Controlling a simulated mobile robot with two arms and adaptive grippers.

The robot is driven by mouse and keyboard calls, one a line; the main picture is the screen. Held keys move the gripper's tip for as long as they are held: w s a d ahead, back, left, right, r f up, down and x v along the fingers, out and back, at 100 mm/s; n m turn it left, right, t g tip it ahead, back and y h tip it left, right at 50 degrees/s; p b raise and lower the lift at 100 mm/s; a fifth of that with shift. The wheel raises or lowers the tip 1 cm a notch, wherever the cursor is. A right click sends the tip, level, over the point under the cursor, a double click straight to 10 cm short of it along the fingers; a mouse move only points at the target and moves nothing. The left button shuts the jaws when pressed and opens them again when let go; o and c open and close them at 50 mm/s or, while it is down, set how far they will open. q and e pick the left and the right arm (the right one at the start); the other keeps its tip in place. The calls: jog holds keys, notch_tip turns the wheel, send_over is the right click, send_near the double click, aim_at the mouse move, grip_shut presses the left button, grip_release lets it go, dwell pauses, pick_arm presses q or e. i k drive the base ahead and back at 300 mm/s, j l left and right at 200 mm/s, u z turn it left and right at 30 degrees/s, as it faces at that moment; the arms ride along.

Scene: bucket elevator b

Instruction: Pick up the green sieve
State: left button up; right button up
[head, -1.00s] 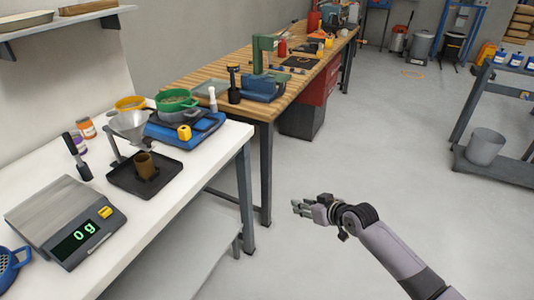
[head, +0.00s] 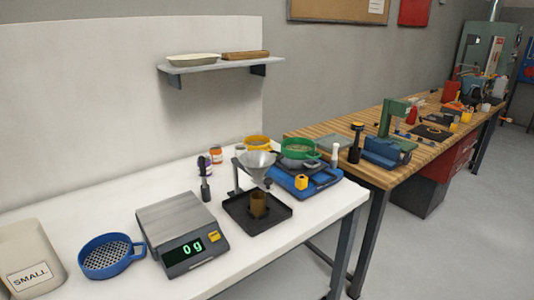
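The green sieve (head: 299,149) is a round green-rimmed pan with a handle. It sits on or just above the dark top of a blue device (head: 305,183) at the far right part of the white table (head: 110,213). A yellow sieve-like ring (head: 258,143) is just to its left, and a metal funnel on a stand (head: 256,161) is in front of that. Neither of my grippers shows in the head view now.
A scale (head: 182,232) reading 0 g, a blue sieve (head: 110,256) and a bin labelled SMALL (head: 30,262) stand along the white table. A wooden workbench (head: 345,171) adjoins at right.

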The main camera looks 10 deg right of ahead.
aim_at(297, 149)
jog(key=i+l+u, duration=0.15)
jog(key=l+u, duration=0.15)
jog(key=i+l+u, duration=0.1)
jog(key=l+u, duration=0.2)
jog(key=l, duration=0.2)
jog(key=l+u, duration=0.3)
jog(key=l, duration=0.15)
jog(key=i, duration=0.05)
